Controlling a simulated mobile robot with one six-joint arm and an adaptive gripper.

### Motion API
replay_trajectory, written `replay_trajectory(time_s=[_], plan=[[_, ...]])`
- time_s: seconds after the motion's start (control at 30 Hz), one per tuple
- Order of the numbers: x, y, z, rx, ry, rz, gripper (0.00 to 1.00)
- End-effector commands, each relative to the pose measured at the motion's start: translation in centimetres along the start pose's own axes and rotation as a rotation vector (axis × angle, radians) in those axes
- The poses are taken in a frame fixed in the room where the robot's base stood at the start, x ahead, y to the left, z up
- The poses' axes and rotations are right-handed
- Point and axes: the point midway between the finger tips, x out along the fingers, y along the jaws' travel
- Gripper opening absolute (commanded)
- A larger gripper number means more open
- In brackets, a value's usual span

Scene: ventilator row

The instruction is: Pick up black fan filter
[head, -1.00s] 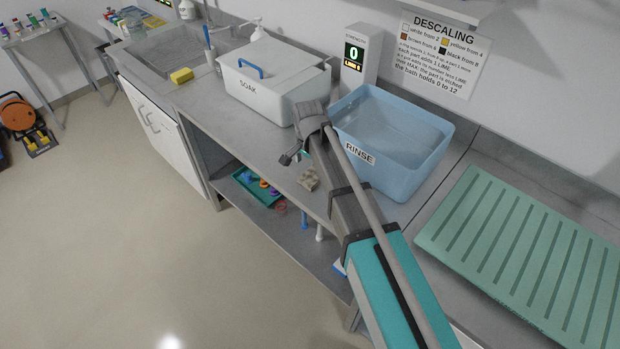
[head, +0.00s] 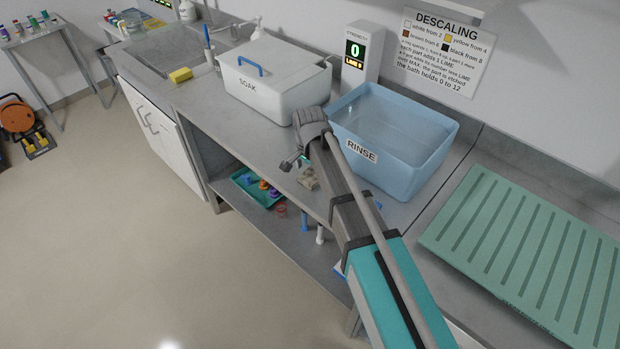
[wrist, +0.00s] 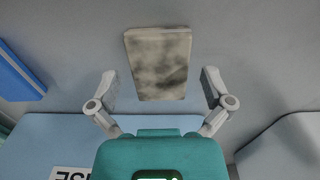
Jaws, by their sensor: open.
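A flat rectangular block (wrist: 158,62), mottled grey and beige, lies on the grey counter. It does not look black, so I cannot tell if it is the black fan filter. In the head view the block (head: 309,180) is near the counter's front edge, partly behind my arm. My gripper (wrist: 158,88) is open, one finger on each side of the block in the wrist view, with gaps to both. The fingers look short of its far end, and I cannot tell their height above it. In the head view my gripper (head: 294,161) is beside the block.
The blue RINSE tub (head: 362,152) stands close behind my gripper. The white SOAK box (head: 248,85) is to the left, and a strength display (head: 355,50) is behind. A green ribbed mat (head: 530,240) lies right. A teal tray (head: 250,190) sits on the lower shelf.

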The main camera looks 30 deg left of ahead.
Motion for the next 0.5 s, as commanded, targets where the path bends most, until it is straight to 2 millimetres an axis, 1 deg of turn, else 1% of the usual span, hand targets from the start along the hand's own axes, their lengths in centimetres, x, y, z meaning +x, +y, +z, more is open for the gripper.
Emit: replay_trajectory(time_s=[0.03,0.2,0.5], plan=[[0.8,0.0,0.0,0.0,0.0,0.0,1.0],[1.7,0.0,0.0,0.0,0.0,0.0,1.0],[1.8,0.0,-0.1,0.001,0.0,0.0,1.0]])
